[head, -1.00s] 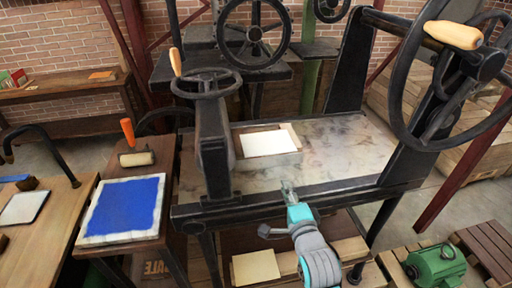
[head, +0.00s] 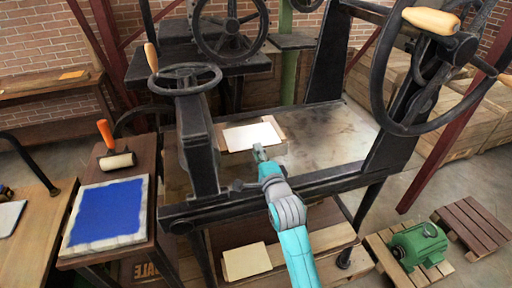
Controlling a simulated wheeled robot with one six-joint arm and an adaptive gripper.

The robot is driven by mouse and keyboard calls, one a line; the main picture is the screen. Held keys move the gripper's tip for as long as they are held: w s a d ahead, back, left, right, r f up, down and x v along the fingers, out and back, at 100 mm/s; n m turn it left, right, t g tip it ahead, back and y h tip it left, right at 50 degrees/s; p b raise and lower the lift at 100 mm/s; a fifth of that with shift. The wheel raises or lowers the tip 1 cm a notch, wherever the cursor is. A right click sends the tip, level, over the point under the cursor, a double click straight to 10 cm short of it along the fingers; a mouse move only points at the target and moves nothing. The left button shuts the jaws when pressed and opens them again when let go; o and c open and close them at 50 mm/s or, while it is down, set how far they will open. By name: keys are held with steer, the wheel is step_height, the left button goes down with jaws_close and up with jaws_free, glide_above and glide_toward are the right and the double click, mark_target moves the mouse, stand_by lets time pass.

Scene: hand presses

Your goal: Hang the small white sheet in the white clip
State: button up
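A small white sheet (head: 251,135) lies flat on a low wooden block or tray on the bed of the large black press. My gripper (head: 259,151) is at the near edge of this sheet, in front of it and overlapping its near edge in the picture. I cannot tell whether it touches the sheet. Its fingers are too small here to show whether they are open or shut. I see no white clip in this view.
The press post and handwheel (head: 184,79) stand left of my gripper, and a large wheel (head: 420,70) stands at right. A blue inked slab (head: 107,212) and a roller (head: 117,160) lie on the left table. A cream stack (head: 246,261) is on the lower shelf. A green motor (head: 418,245) sits at lower right.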

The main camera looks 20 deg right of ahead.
steer(key=shift+w, duration=0.85)
jaws_close()
step_height(320, 180, up, 3)
steer(key=shift+r, duration=0.1)
steer(key=shift+s, duration=0.1)
steer(key=s+r, duration=0.3)
steer(key=s, duration=1.9)
stand_by(0.9)
